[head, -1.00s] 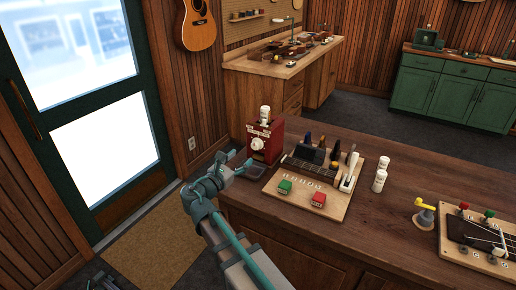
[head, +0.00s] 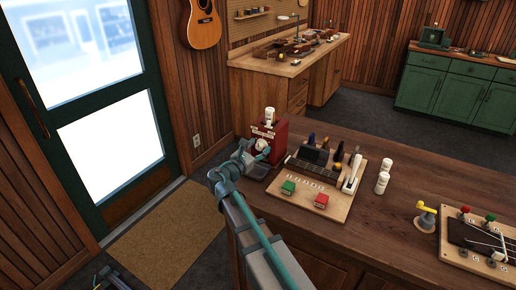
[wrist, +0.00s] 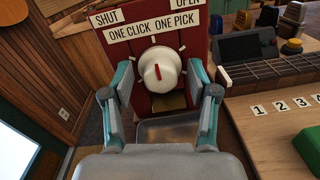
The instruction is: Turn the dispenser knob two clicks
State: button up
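The red dispenser (head: 272,131) stands at the near left end of the wooden counter. Its white round knob (wrist: 160,70) has a red pointer mark, which points nearly straight up, tilted slightly left. Labels on the dispenser (wrist: 151,30) read "SHUT", "OPEN" and "ONE CLICK ONE PICK". My gripper (wrist: 161,88) is open in front of the dispenser, one finger on each side of the knob, with gaps showing on both sides. In the head view, my gripper (head: 257,150) partly hides the knob. A metal tray (wrist: 166,130) lies below the dispenser opening.
A yellow-handled tool (head: 426,216) is farther right.

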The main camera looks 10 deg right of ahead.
jog(key=c, duration=1)
jog(key=shift+f+m+b, duration=0.1)
jog(key=shift+m+b, duration=0.3)
jog(key=shift+b, duration=0.15)
